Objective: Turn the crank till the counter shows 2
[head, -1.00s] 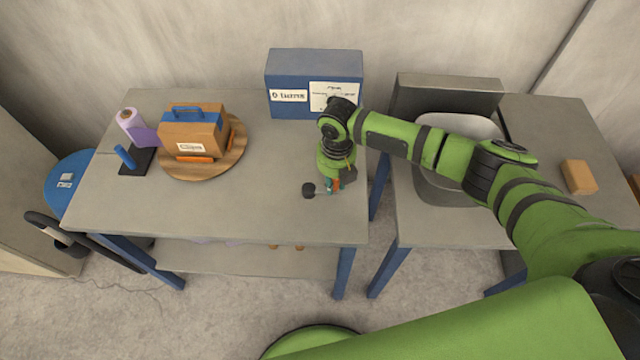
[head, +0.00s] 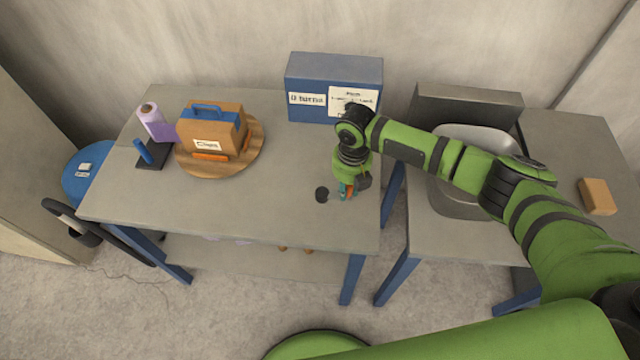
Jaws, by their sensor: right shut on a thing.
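My right gripper (head: 347,191) reaches down to the right end of the left table. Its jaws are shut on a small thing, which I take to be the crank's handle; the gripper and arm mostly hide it. A blue box (head: 335,68) with two white labels stands behind, at the back edge; the print is too small to read surely. I cannot make out the counter's number. My left gripper is not in view.
A wooden turntable (head: 247,153) bears a brown box with a blue handle (head: 212,130). A sink (head: 460,195) and a tan block (head: 597,196) are on the right table. The left table's front middle is clear.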

